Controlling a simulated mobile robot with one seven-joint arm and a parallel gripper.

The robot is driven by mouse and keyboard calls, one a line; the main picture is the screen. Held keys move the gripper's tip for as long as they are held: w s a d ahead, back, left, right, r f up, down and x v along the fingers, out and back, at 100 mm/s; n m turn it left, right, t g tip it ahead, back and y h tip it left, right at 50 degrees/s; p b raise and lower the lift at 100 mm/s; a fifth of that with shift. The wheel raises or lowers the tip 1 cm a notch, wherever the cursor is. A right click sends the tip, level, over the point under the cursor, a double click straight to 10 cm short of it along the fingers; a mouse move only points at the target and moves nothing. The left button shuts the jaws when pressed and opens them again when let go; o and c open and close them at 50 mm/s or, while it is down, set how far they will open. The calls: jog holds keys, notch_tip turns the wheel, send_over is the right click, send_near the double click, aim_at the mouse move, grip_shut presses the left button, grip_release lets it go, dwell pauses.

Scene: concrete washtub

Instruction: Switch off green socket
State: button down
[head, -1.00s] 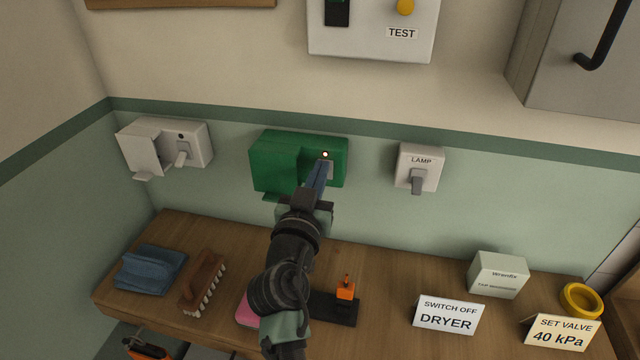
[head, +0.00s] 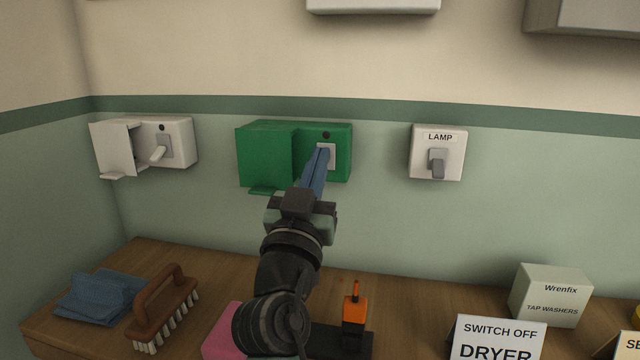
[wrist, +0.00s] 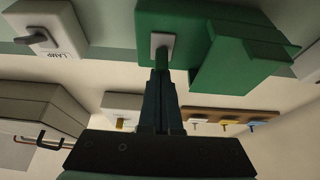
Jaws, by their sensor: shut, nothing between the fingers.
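The green socket (head: 266,156) is on the wall, with its green cover swung open to the left. Its small round indicator (head: 327,135) is dark. My gripper (head: 322,154) is shut and empty, its blue fingers in front of the socket's pale switch plate. The fingers hide the lever in the head view. In the wrist view the green lever (wrist: 162,54) stands out from its pale plate, and my fingertips (wrist: 161,74) are at its end, touching or very close; I cannot tell which.
A white socket (head: 178,140) with an open cover is on the left, and the LAMP switch (head: 438,158) is on the right. Below, the wooden bench (head: 410,305) holds a cloth (head: 100,296), a brush (head: 165,305), a washer box (head: 550,294) and a "SWITCH OFF DRYER" sign (head: 497,338).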

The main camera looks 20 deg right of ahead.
jog(key=f+t+h+b, duration=0.1)
jog(key=b, duration=0.8)
jog(key=shift+f+t+b, duration=0.3)
jog(key=shift+f+t, duration=0.1)
jog(key=shift+b, duration=0.35)
notch_tip(320, 180, up, 5)
jog(key=s+p, duration=0.1)
jog(key=p, duration=0.3)
jog(key=w+f+b+v, duration=0.1)
jog(key=b+v, duration=0.1)
jog(key=v, duration=0.9)
